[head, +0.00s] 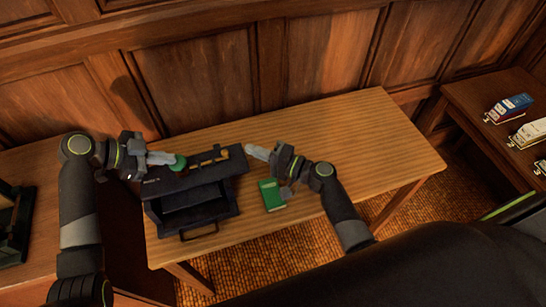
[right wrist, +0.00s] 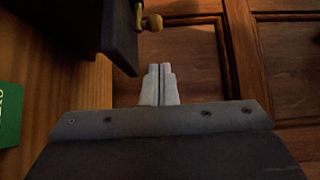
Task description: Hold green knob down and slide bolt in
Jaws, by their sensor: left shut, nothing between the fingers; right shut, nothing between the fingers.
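The green knob (head: 179,163) sits at the left end of the dark box's (head: 165,183) top. My left gripper (head: 172,158) is shut and empty, its fingertips at the knob; I cannot tell whether they press it. The brass bolt (head: 208,160) lies along the top of the box, with its round end near the right edge. This brass end (right wrist: 152,22) also shows in the right wrist view, sticking out beside the dark box. My right gripper (head: 248,149) is shut and empty, just right of the bolt's end. Its closed fingers (right wrist: 160,70) appear apart from the bolt in the right wrist view.
A green book (head: 271,195) lies right of the box. The table's right part is clear. Panelled wall (head: 200,75) stands behind.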

